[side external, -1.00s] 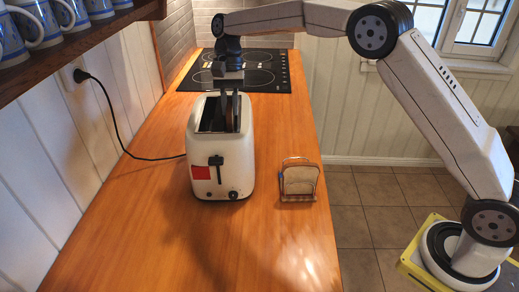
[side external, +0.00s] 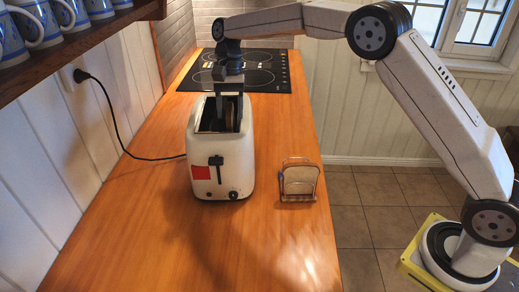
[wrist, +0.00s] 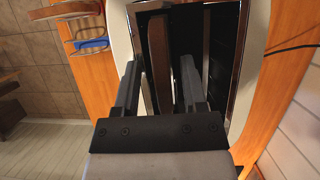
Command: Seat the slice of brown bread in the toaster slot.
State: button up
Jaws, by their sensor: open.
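The slice of brown bread (wrist: 159,60) shows its long brown crust edge in the wrist view. It stands on edge in the left slot of the white toaster (side external: 221,170), low between the slot walls. My gripper (wrist: 158,72) is open, with one dark finger on each side of the slice and a visible gap to it. In the side view my gripper (side external: 231,112) points straight down over the toaster top, its fingertips at the slots. There the slice is mostly hidden by the fingers and toaster wall. The other slot looks dark and empty.
A wire rack (side external: 299,197) with a pale slice stands right of the toaster. A black cooktop (side external: 262,78) lies behind. The toaster's black cord (side external: 118,140) runs to the left wall. Blue-patterned mugs (side external: 40,20) stand on a shelf upper left. The front counter (side external: 200,250) is clear.

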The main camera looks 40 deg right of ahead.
jog(key=shift+r, duration=0.15)
jog(key=shift+v, duration=3.7)
